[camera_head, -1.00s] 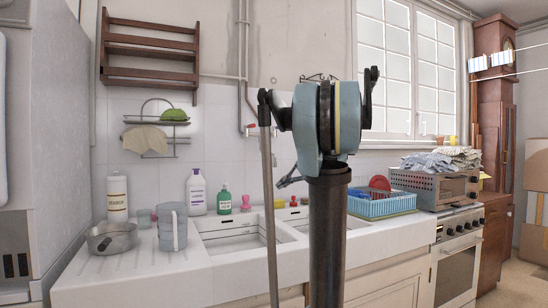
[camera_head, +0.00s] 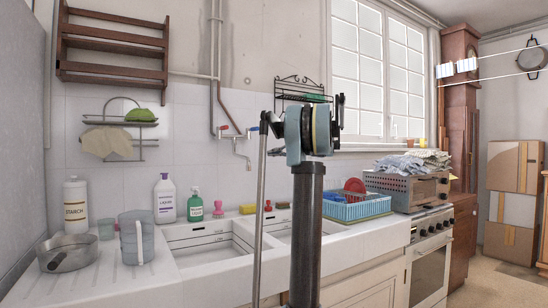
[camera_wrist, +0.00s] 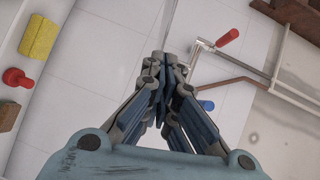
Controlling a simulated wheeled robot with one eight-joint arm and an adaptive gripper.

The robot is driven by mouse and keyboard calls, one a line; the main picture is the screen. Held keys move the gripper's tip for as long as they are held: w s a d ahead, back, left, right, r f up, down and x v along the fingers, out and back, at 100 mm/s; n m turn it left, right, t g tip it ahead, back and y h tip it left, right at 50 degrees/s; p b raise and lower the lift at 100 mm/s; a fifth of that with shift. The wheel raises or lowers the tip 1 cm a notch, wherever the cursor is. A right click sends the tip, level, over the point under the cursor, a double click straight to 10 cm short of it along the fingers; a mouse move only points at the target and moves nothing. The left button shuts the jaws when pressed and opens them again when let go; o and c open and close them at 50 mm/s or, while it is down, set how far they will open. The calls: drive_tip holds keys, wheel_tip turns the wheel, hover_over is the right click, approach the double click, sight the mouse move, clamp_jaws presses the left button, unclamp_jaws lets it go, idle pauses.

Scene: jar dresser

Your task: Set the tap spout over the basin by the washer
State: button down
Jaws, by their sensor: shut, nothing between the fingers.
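The wall tap (camera_head: 236,136) has a red handle (camera_head: 224,127) and a blue handle (camera_head: 255,129). Its thin spout (camera_head: 244,157) hangs down in front of the tiles, above the back of the sink. The left basin (camera_head: 207,247) and the right basin (camera_head: 281,230) lie below. In the wrist view the red handle (camera_wrist: 229,37) is right of my fingers and the blue handle (camera_wrist: 206,105) is close beside them; the spout is not clear there. My gripper (camera_wrist: 165,60) is shut and empty. In the head view my arm mostly hides it. I cannot pick out a washer.
A yellow sponge (camera_head: 247,209), a red stopper (camera_head: 268,206) and a green bottle (camera_head: 195,205) stand along the sink's back edge. A blue dish rack (camera_head: 356,208) is on the right. A jug (camera_head: 137,238) and a pot (camera_head: 67,252) stand on the left drainer.

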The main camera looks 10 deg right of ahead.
drive_tip(key=w+a+f, duration=0.1)
drive_tip(key=w+a, duration=0.2)
drive_tip(key=a, duration=0.6)
drive_tip(key=shift+a+f, duration=0.2)
drive_tip(key=shift+f, duration=0.15)
